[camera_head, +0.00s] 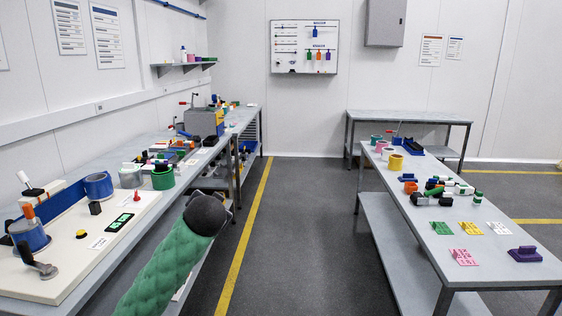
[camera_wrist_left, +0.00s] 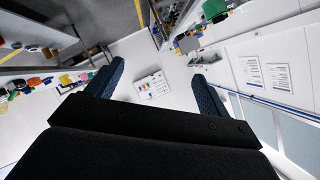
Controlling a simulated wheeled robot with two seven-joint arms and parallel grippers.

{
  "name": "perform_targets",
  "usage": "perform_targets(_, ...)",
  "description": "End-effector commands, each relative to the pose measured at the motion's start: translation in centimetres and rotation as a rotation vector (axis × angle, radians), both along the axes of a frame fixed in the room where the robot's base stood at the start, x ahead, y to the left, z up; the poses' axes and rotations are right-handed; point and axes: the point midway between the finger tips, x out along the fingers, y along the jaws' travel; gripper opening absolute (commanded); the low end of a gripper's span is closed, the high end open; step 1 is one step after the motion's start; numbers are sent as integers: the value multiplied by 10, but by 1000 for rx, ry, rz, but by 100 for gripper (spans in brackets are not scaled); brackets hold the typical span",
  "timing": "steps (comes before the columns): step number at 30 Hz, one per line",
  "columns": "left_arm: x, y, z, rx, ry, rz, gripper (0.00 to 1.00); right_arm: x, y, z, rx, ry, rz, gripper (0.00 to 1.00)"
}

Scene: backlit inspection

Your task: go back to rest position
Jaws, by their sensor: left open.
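My left gripper (camera_wrist_left: 157,72) shows in the left wrist view with its two dark blue fingers wide apart. Nothing is between the fingers; the wall board is seen far beyond them. The gripper is not visible in the head view, where a green padded arm link of mine with a dark end rises from the bottom left, in front of the left bench. My right gripper is in neither view.
The left bench (camera_head: 60,285) holds a white board with tubs, a clamp and a green display. The right table (camera_head: 400,205) carries coloured cards and small parts. A grey floor aisle (camera_head: 300,220) between them is clear. A tool board (camera_head: 304,70) hangs on the back wall.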

Motion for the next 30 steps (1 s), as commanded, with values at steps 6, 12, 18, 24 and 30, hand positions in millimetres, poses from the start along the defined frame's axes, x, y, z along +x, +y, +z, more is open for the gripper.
perform_targets(6,-59,-21,-56,-116,121,-51,80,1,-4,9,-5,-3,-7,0)
perform_targets(12,-108,-34,-97,-213,197,-87,80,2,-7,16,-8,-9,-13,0)
perform_targets(18,-156,-40,-136,-298,271,-97,80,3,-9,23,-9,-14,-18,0)
perform_targets(24,-203,-41,-176,-371,349,-79,80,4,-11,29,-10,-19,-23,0)
perform_targets(30,-251,-39,-218,-430,439,-41,80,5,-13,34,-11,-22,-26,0)
